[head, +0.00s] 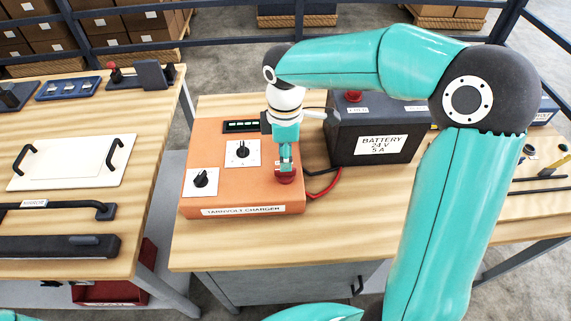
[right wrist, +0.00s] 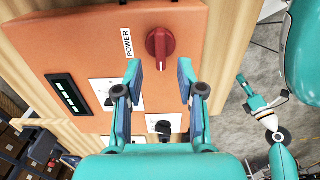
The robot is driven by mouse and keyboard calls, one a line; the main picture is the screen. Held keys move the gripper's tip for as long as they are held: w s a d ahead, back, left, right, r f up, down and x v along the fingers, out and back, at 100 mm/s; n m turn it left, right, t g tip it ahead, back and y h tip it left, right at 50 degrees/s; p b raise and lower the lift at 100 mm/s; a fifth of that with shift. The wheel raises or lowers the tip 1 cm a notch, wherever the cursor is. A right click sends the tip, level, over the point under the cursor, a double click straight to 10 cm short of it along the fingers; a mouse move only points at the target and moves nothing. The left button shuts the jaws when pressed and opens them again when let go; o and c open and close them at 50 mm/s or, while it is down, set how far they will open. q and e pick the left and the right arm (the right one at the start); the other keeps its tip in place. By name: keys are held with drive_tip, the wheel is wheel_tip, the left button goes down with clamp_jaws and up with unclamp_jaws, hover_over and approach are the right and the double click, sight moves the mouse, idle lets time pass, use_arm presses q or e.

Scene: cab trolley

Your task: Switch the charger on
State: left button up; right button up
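The orange charger (head: 240,193) sits on the wooden table, with a "TARNVOLT CHARGER" label on its front. A red knob (head: 286,175) is at its right front. In the right wrist view, the red knob (right wrist: 160,43) stands beside a "POWER" label (right wrist: 127,42), its ridge running up and down the picture. My right gripper (head: 286,160) is over the knob. In the right wrist view, my right gripper (right wrist: 160,78) is open and empty, fingers apart, with the knob just beyond the fingertips. My left gripper (right wrist: 244,82) shows small at the right; its fingers are unclear.
The charger has two black dials (head: 241,150) (head: 202,179) on white plates and a display (head: 241,126) with several pale bars. A dark battery (head: 377,140) stands behind right, with red and black cables between. A left table (head: 130,215) holds panels and handles.

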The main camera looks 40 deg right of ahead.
sight(285, 174)
drive_tip(key=shift+f, duration=2.25)
drive_tip(key=shift+d, duration=0.1)
clamp_jaws()
